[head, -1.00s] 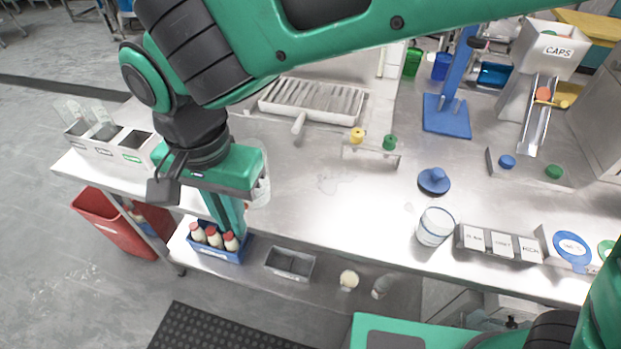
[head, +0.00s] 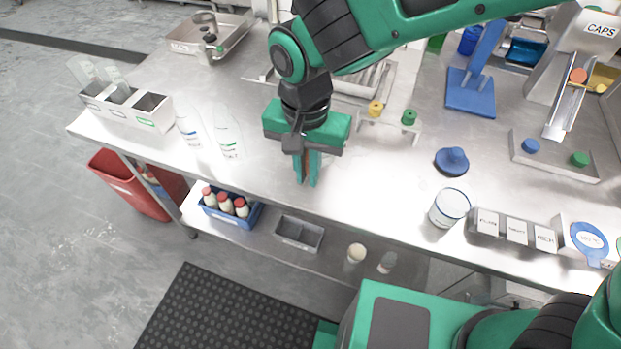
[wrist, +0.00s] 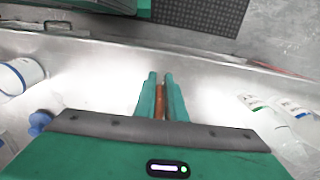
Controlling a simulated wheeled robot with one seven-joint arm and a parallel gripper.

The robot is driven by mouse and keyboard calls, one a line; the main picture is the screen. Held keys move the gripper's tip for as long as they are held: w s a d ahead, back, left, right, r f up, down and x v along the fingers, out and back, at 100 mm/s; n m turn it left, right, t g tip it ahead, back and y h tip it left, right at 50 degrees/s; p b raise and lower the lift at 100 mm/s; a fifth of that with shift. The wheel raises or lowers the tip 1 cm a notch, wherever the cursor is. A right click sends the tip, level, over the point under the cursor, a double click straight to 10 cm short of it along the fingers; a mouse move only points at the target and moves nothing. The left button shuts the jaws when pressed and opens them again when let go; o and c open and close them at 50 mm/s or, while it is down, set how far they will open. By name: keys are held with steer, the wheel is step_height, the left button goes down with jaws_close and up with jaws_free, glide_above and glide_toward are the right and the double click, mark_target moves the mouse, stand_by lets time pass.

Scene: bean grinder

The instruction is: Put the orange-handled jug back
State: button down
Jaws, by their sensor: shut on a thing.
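My gripper (head: 307,181) points down over the metal bench near its front edge, in the middle of the head view. In the wrist view its two fingers (wrist: 160,78) are shut on a narrow orange-brown strip, the jug's orange handle (wrist: 160,103). I cannot tell whether the jug touches the bench.
A white blue-rimmed cup (head: 449,208) and a blue knobbed disc (head: 452,161) lie to the right. A stand with yellow and green knobs (head: 390,123) is behind. A lower shelf holds a blue crate (head: 233,215).

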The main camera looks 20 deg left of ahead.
steer(key=shift+f, duration=2.05)
steer(key=c, duration=1.8)
jaws_free()
